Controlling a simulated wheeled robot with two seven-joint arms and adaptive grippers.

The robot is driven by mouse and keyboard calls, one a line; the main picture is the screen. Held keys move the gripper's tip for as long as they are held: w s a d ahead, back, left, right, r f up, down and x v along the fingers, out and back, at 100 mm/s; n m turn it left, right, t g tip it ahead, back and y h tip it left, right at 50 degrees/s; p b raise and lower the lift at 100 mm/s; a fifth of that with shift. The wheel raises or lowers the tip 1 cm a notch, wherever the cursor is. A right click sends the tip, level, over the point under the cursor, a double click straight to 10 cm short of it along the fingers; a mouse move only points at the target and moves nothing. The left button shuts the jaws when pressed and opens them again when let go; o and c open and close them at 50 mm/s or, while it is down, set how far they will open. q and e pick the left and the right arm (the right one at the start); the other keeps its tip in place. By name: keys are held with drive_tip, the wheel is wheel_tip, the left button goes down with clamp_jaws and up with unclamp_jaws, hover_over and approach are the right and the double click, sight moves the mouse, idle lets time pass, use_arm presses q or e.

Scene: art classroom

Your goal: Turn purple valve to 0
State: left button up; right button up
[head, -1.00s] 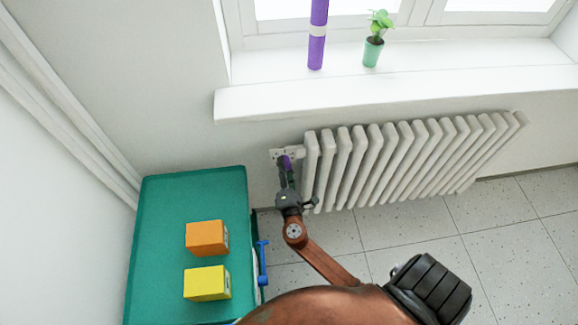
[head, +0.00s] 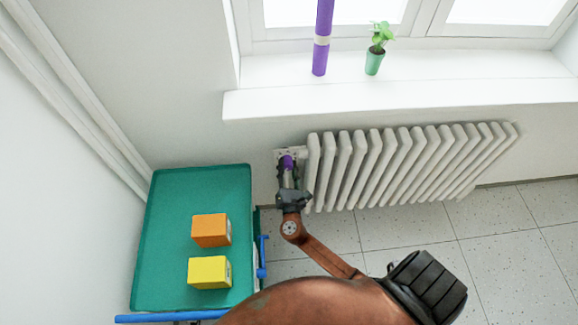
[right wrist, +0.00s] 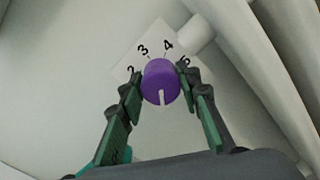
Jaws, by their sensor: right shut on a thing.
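The purple valve (head: 287,162) is at the upper left end of the white radiator (head: 400,165). In the right wrist view the purple valve (right wrist: 160,82) is a round knob with a white pointer mark facing down toward my wrist. A white dial plate (right wrist: 150,52) behind it shows 2, 3, 4 and a partly hidden 5; the lower part of the dial is hidden. My right gripper (right wrist: 158,84) is shut on the knob, one finger on each side. It also shows in the head view (head: 288,172). My left gripper is not in view.
A green-topped cart (head: 170,250) with an orange box (head: 211,230) and a yellow box (head: 209,272) stands left of my right arm. Above the radiator is a windowsill (head: 420,92) with a purple tube (head: 321,45) and a potted plant (head: 377,50). Tiled floor lies clear at right.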

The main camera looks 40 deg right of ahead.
drive_tip(key=shift+s+f, duration=0.15)
drive_tip(key=shift+f, duration=0.15)
drive_tip(key=o, duration=1.2)
drive_tip(key=shift+r, duration=0.15)
drive_tip(key=shift+c, duration=0.2)
drive_tip(key=v, duration=1.2)
